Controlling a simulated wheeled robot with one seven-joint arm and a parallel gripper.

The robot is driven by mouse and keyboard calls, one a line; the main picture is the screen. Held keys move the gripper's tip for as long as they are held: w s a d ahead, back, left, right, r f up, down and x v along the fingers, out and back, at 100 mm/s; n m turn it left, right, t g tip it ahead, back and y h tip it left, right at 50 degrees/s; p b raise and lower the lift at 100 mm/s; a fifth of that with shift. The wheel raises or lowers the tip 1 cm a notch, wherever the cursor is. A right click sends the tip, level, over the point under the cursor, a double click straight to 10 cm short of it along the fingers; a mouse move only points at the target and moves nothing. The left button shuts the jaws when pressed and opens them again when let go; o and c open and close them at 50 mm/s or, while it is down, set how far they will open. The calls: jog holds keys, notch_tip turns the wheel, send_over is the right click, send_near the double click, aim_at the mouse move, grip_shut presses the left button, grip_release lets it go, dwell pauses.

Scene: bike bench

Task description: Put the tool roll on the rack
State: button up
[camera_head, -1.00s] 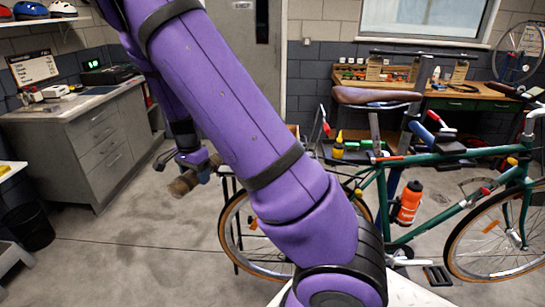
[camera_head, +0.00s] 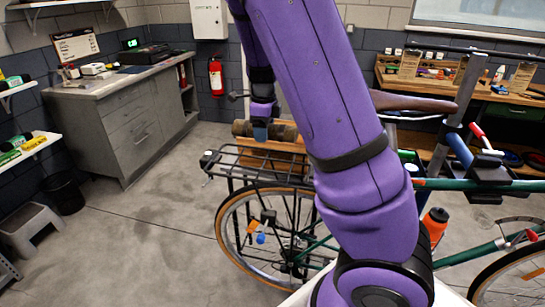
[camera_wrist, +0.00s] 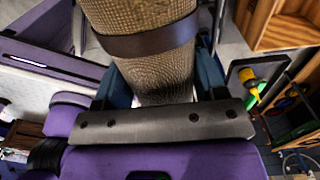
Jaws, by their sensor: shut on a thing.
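The tool roll (camera_head: 284,131) is a brown, woven-looking cylinder lying roughly sideways in the head view. My gripper (camera_head: 261,127) is shut on it near its middle, coming from above. In the wrist view, the roll (camera_wrist: 145,65) with a dark strap around it fills the space between the fingers. The rack (camera_head: 232,163) is a black wire carrier over the bike's rear wheel. The roll appears just above the rack's far part in the head view. I cannot tell whether they touch.
A green bike (camera_head: 455,184) is held in a stand on the right, with an orange bottle (camera_head: 435,222). A wooden piece (camera_head: 285,160) shows at the rack; its exact place is unclear. A grey cabinet (camera_head: 135,130) stands behind left. The floor between is clear.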

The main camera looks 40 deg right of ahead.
aim_at(265, 163)
notch_tip(265, 163, down, 9)
jog(key=shift+r, duration=0.1)
dwell(0.4)
jog(key=shift+f, duration=0.2)
jog(key=o, duration=1.1)
jog(key=shift+o, duration=0.2)
jog(key=shift+r, duration=0.1)
